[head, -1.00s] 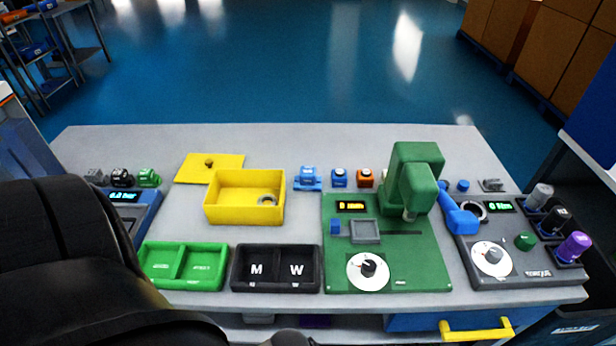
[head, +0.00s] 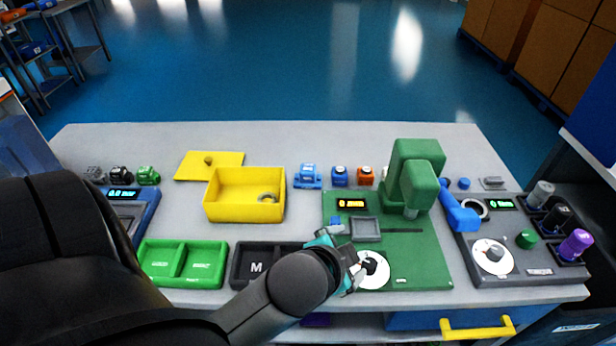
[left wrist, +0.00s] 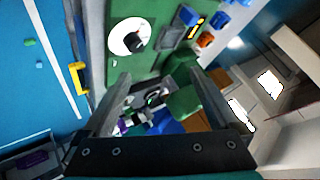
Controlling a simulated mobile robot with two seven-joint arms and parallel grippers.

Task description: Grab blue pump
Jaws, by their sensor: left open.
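Two small blue pieces stand in the back row on the table: a blue piece on a wider base (head: 307,176) and a blue block with a dark top (head: 340,177). I cannot tell for sure which is the blue pump. My left gripper (head: 352,268) is over the front of the green press base, by its white dial, well in front of both pieces. In the left wrist view its two fingers (left wrist: 158,78) are apart with nothing between them. My right gripper is not in view.
The green press (head: 416,170) rises right of the blue pieces. An orange block (head: 365,177) stands beside them. The yellow box (head: 230,208) is to their left. A black tray (head: 243,268) and a green tray (head: 182,281) lie at the front. The table behind is clear.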

